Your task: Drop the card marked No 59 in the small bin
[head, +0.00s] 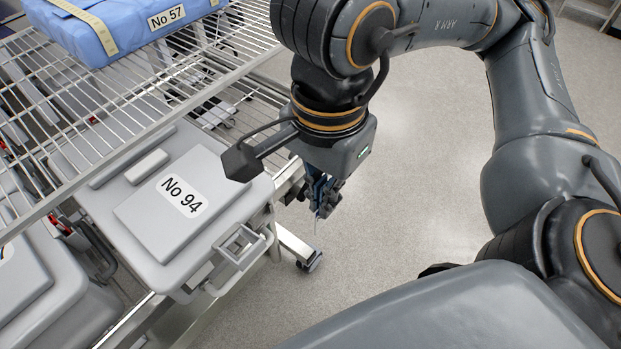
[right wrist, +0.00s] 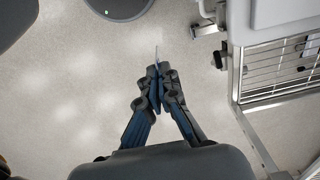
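My right gripper (head: 318,208) hangs over open floor, right of the grey case marked No 94. In the right wrist view its two blue-padded fingers (right wrist: 157,78) are closed together on a thin, pale card (right wrist: 156,56). The card is seen nearly edge-on, so its marking cannot be read. In the head view only a thin sliver of the card (head: 316,226) shows below the fingertips. A dark round shape (right wrist: 120,8) is cut off by the top edge of the right wrist view; I cannot tell whether it is the small bin. My left gripper is not in view.
A wire-shelf rack (head: 130,100) stands at the left, with a blue wrapped pack marked No 57 (head: 130,22) on top. The No 94 case (head: 165,255) sits lower, its handle sticking out. A rack caster (head: 310,262) is near my gripper. The floor to the right is clear.

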